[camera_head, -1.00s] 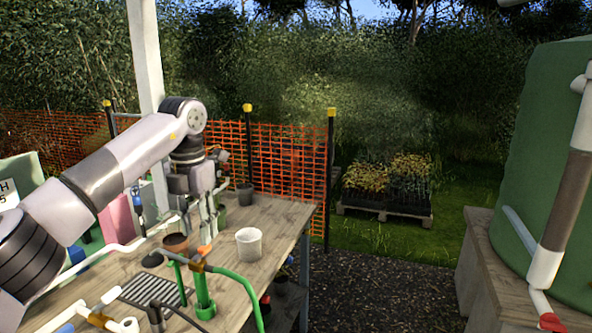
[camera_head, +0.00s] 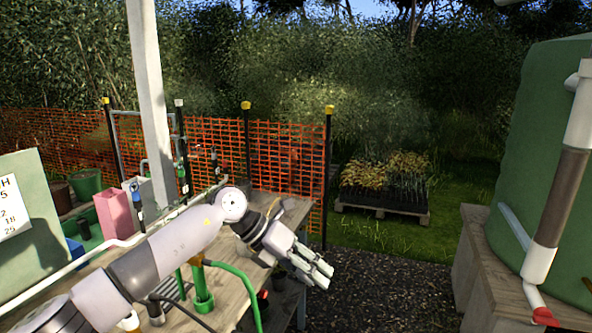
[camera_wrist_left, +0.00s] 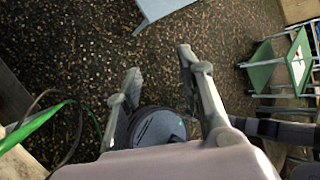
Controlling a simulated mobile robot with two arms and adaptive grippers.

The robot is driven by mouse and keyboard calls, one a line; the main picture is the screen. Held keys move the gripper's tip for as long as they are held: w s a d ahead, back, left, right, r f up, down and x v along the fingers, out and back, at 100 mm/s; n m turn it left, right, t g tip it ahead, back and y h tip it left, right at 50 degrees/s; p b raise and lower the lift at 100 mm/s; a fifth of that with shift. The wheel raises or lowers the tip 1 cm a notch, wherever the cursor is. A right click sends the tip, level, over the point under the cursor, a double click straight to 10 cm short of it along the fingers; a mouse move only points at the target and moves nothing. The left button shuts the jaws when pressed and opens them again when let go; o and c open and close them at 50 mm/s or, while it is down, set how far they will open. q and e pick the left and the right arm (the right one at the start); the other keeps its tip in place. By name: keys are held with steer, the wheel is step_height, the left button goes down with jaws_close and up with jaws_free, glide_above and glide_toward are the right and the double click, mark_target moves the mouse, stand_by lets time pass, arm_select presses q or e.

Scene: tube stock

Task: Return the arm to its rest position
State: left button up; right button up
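My left arm (camera_head: 172,246) reaches in from the lower left of the head view, across the wooden workbench (camera_head: 233,285). My left gripper (camera_head: 327,275) hangs past the bench's right edge, above dark gravel, its fingers pointing down and to the right. In the left wrist view the gripper (camera_wrist_left: 157,62) has its two fingers spread apart, with nothing held between them. Gravel shows beyond the fingers. My right gripper is in neither view.
A green upright tube (camera_head: 203,290) and a green hose (camera_head: 243,283) stand close to my left arm. A pink container (camera_head: 114,214) is at the left. An orange mesh fence (camera_head: 285,160) runs behind the bench. A large green tank (camera_head: 545,150) stands at the right. Gravel (camera_head: 380,285) lies open between.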

arm_select(q)
steer(key=s+d+r+n+t+h, duration=0.4)
steer(key=d+r+n+t+h, duration=0.4)
steer(key=h, duration=0.3)
steer(key=w+a+f+n+t+y, duration=0.1)
steer(key=a+f+n+t+y, duration=0.55)
steer(key=n, duration=0.45)
steer(key=w+a+f+n+t+y, duration=0.1)
steer(key=a+f+n+t+y, duration=0.3)
steer(key=a+n+y, duration=0.55)
steer(key=s+a+f+n+g+y, duration=0.3)
steer(key=s+a+f+n, duration=0.2)
steer(key=a+f+n, duration=0.35)
steer(key=s+a+f+n+g, duration=0.15)
steer(key=s+f+g, duration=0.3)
steer(key=s, duration=0.45)
steer(key=s+a+f+n+g+y, duration=0.1)
steer(key=s+a+f+g, duration=0.25)
steer(key=s+f, duration=0.45)
steer(key=s+a+f+n+g, duration=0.1)
steer(key=s+a+f+g, duration=0.2)
steer(key=s, duration=0.8)
step_height(320, 180, down, 27)
steer(key=s+g, duration=0.1)
steer(key=g, duration=0.1)
steer(key=s+a+f+g, duration=0.1)
steer(key=s+a+f, duration=0.1)
steer(key=s+f, duration=1.3)
steer(key=shift+s+f, duration=0.3)
steer(key=shift+s, duration=0.6)
